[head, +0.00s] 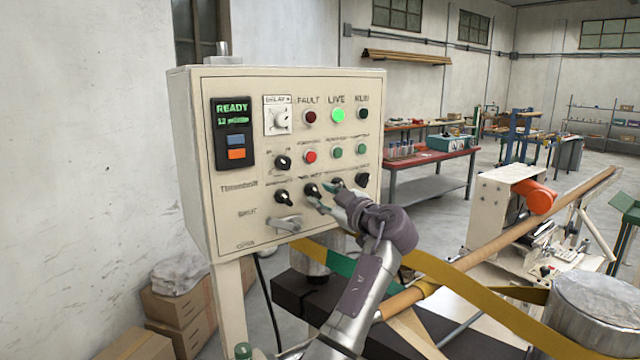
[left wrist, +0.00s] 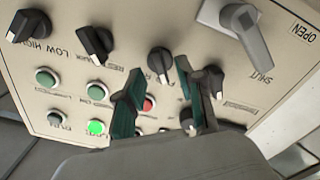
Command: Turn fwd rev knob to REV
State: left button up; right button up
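The cream control panel (head: 230,205) carries a row of black knobs. My left gripper (head: 327,197) is in front of the lower knob row, its fingers with green pads pointing at the panel. In the left wrist view the gripper (left wrist: 158,85) is open, its fingers apart on either side of a black knob (left wrist: 160,62) whose small label is partly hidden. I cannot tell whether they touch it. Another knob (left wrist: 97,42) with a hard-to-read label is to the left in that view. Which one is the fwd rev knob cannot be read for certain. My right gripper is not seen.
A grey lever handle (head: 284,224) sticks out below the knobs. Green, red and dark buttons are above, with the LIVE lamp (head: 337,115) lit and a READY display (head: 233,115). A yellow belt (head: 480,305) and winder tube (head: 500,240) lie to the right. Cardboard boxes (head: 180,310) stand at left.

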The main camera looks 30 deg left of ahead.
pick_arm(q)
jog(key=shift+w+a+r, duration=0.1)
jog(key=shift+w+a, duration=0.1)
jog(key=shift+a, duration=0.2)
jog(key=shift+w+a+f, duration=0.15)
jog(key=shift+a+f, duration=0.05)
jog(key=shift+a, duration=0.2)
jog(key=shift+c, duration=0.3)
jog(key=shift+d, duration=0.1)
grip_shut()
